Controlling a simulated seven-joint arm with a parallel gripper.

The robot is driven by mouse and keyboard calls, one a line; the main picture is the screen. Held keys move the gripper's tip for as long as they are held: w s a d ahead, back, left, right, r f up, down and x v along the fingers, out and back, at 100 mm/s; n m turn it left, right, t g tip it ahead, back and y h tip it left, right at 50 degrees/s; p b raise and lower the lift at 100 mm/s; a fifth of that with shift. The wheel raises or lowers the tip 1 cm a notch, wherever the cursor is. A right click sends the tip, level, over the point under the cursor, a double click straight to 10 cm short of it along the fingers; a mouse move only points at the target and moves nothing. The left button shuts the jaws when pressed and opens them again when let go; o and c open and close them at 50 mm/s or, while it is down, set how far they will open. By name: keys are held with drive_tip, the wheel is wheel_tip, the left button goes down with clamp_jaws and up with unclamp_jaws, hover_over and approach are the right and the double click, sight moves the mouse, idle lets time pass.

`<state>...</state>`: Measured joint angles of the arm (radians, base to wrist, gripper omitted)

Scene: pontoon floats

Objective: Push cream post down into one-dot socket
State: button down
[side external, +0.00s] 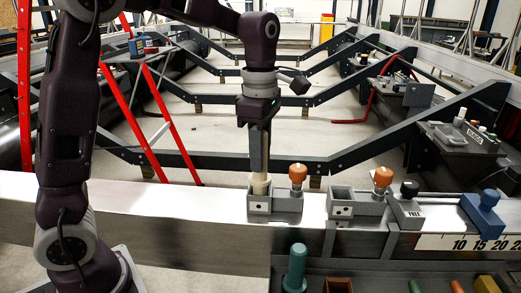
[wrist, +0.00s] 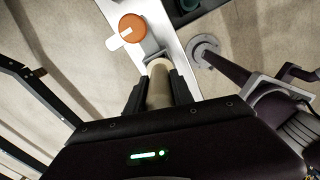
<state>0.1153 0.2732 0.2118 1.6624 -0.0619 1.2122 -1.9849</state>
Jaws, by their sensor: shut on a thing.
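The cream post (side external: 261,184) stands roughly upright between my gripper's fingers, with its lower end at the left grey socket (side external: 259,206). In the wrist view the cream post (wrist: 159,86) points at the socket's (wrist: 154,59) opening. My gripper (side external: 260,172) is above that socket and shut on the post; in the wrist view both dark fingers (wrist: 158,80) flank it. The socket's front plate carries a small dot mark, too small to count surely. How deep the post sits is hidden by the socket wall.
An orange knob (side external: 298,174) stands right beside the socket. Further right are a second grey socket (side external: 342,208), another orange knob (side external: 382,178), a black knob (side external: 409,189) and a blue handle (side external: 484,212). The beam's left top (side external: 150,205) is clear. A teal peg (side external: 295,268) stands in front.

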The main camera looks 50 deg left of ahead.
drive_tip(key=shift+f, duration=0.85)
drive_tip(key=c, duration=1)
unclamp_jaws()
wheel_tip(320, 180, up, 7)
drive_tip(key=shift+f, duration=0.2)
drive_tip(key=shift+r, duration=0.25)
